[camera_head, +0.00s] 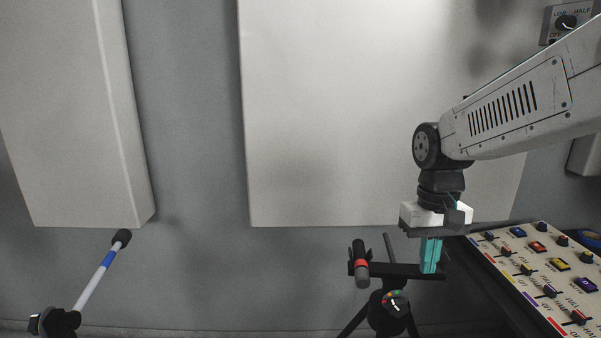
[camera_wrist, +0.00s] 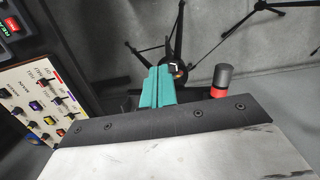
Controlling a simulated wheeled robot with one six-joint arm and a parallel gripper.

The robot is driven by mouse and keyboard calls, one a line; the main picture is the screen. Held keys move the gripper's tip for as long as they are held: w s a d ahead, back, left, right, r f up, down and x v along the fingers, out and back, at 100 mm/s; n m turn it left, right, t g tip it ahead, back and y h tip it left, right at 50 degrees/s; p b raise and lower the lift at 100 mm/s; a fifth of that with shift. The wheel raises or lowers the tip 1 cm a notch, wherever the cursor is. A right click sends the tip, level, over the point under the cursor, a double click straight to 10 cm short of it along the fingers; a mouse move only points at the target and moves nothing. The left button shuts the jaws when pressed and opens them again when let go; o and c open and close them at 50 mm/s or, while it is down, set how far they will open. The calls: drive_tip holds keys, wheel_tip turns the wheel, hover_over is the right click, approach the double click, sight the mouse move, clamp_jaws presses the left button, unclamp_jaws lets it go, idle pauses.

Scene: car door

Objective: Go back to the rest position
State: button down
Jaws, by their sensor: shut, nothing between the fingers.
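My gripper (camera_head: 431,256) hangs pointing down at the right of the head view, with its teal fingers together and nothing between them. It overlaps the right part of the black tripod's crossbar (camera_head: 403,270) in the picture; I cannot tell whether they touch. In the wrist view my gripper (camera_wrist: 158,90) shows its teal fingers side by side. Beyond them is the tripod (camera_wrist: 176,62).
A black cylinder with a red band (camera_head: 360,264) sits at the crossbar's left end. A control panel (camera_head: 560,262) with coloured switches stands close on the right. A white-and-blue rod (camera_head: 97,275) is at lower left. Pale panels (camera_head: 340,110) cover the wall behind.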

drive_tip(key=s+d+r+t, duration=0.2)
drive_tip(key=s, duration=1.7)
drive_tip(key=shift+s+r+t, duration=0.15)
drive_tip(key=shift+s+t, duration=0.15)
